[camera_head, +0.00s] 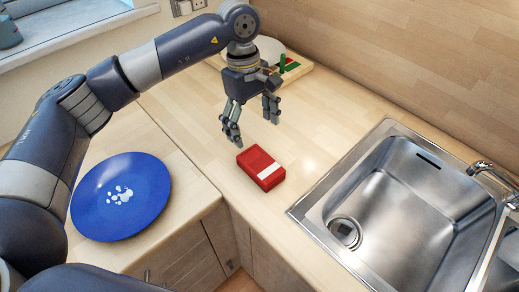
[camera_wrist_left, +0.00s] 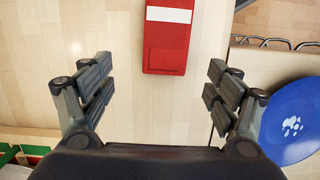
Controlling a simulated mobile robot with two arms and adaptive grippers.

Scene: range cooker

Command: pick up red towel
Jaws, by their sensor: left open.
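The red towel (camera_head: 260,167) is a folded red block with a white stripe. My right gripper is not in view.
A steel sink (camera_head: 410,200) with a tap (camera_head: 490,170) is set in the counter at the right. A blue plate (camera_head: 120,197) with a white paw print lies at the left. A cutting board (camera_head: 298,68) with green and red items stands at the back. Counter around the towel is clear.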

